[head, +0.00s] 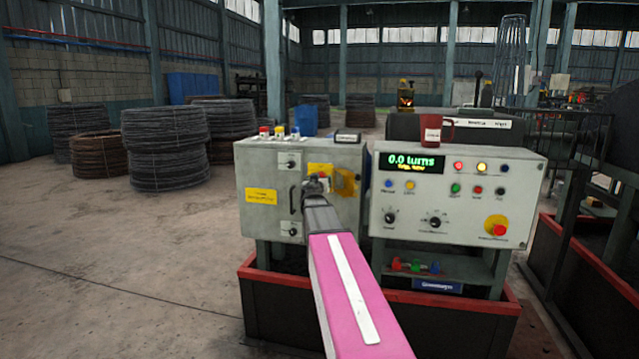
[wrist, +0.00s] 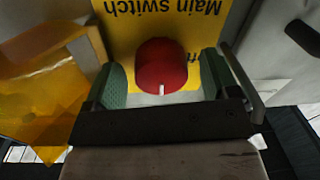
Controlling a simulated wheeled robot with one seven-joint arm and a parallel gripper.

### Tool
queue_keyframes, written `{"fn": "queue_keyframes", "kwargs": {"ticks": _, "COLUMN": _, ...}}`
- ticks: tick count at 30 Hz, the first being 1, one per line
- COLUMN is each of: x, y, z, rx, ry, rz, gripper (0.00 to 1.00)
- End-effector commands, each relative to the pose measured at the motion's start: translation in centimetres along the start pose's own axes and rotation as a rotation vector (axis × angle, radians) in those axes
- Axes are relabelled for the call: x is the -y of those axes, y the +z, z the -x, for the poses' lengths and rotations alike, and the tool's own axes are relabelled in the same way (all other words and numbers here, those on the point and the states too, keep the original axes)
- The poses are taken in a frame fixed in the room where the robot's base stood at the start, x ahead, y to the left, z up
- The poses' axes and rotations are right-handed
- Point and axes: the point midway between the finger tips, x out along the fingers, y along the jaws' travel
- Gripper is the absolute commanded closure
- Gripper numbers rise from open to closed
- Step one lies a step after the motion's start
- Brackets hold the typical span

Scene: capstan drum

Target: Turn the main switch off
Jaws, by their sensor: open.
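The main switch is a red round knob (wrist: 161,66) with a white mark at its lower edge in the wrist view. It sits on a yellow plate (wrist: 112,22) lettered "Main switch", upside down in this view. My gripper (wrist: 162,78) is open, with one green-padded finger on each side of the knob. I cannot tell whether either pad touches it. In the head view my gripper (head: 317,184) is at the front of the left grey cabinet (head: 262,165) and hides the knob. A yellow see-through flap (wrist: 55,100) hangs left of the fingers in the wrist view.
A dark handle (wrist: 303,38) stands out right of the switch in the wrist view. A control panel (head: 455,195) reading "0.0 turns" stands right of the cabinet. A red mug (head: 431,130) is on its top. Open floor lies left.

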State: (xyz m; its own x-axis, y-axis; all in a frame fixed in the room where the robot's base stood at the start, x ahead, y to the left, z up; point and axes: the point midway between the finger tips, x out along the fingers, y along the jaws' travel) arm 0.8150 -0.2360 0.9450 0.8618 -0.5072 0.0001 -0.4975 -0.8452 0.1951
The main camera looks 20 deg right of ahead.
Motion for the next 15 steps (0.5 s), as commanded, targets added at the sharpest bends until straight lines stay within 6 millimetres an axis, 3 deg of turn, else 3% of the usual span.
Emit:
{"fn": "queue_keyframes", "kwargs": {"ticks": 8, "x": -0.02, "y": 0.02, "z": -0.23, "rx": 0.0, "ry": 0.0, "rz": 0.0, "gripper": 0.19}}
{"fn": "queue_keyframes", "kwargs": {"ticks": 12, "x": -0.02, "y": 0.02, "z": -0.22, "rx": 0.0, "ry": 0.0, "rz": 0.0, "gripper": 0.62}}
{"fn": "queue_keyframes", "kwargs": {"ticks": 13, "x": -0.02, "y": 0.02, "z": -0.22, "rx": 0.0, "ry": 0.0, "rz": 0.0, "gripper": 0.69}}
{"fn": "queue_keyframes", "kwargs": {"ticks": 15, "x": -0.02, "y": 0.02, "z": -0.22, "rx": 0.0, "ry": 0.0, "rz": 0.0, "gripper": 0.69}}
